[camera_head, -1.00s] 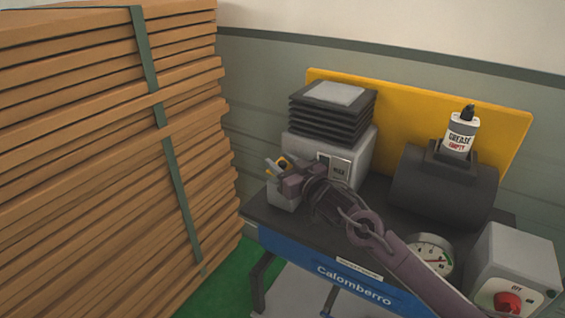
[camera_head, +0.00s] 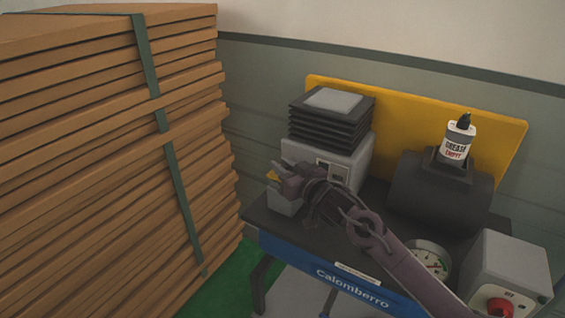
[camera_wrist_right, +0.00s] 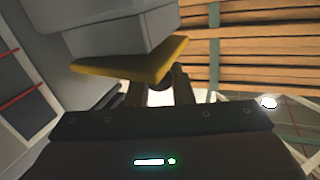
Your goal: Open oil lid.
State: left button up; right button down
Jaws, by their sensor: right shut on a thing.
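The oil lid is a yellow plate on a small grey box (camera_head: 282,204) at the left end of the machine. In the head view only a sliver of the yellow lid (camera_head: 271,176) shows beside my right gripper (camera_head: 282,180). In the right wrist view the yellow lid (camera_wrist_right: 130,62) lies against the grey box (camera_wrist_right: 118,32). The right gripper's fingers (camera_wrist_right: 157,90) reach to the lid and are shut on its dark knob, partly hidden between them. I cannot tell whether the lid is raised off the box. My left gripper is not in view.
A grey machine block with a black bellows (camera_head: 328,122) stands behind the gripper. A grease bottle (camera_head: 457,146) sits on a dark cylinder (camera_head: 435,195). A gauge (camera_head: 428,259) and a red switch (camera_head: 497,306) are at the right. A stack of wooden slats (camera_head: 100,160) rises at the left.

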jog(key=m+p, duration=0.1)
jog(key=p, duration=0.1)
jog(key=w+r+m+g+p, duration=0.1)
jog(key=p, duration=0.2)
jog(key=d+r+m+p, duration=0.1)
jog(key=p, duration=0.1)
jog(key=shift+w+r+m+g+p, duration=0.2)
jog(key=shift+w+m+g+p, duration=0.1)
jog(key=shift+g, duration=0.1)
jog(key=shift+w+d+m+g+h+p, duration=0.3)
jog(key=shift+m+p, duration=0.3)
jog(key=shift+p, duration=0.35)
jog(key=shift+f, duration=0.1)
jog(key=c, duration=1.3)
grip_release()
jog(key=shift+s, duration=0.15)
jog(key=b+v, duration=0.1)
jog(key=v, duration=0.6)
jog(key=shift+s+d, duration=0.2)
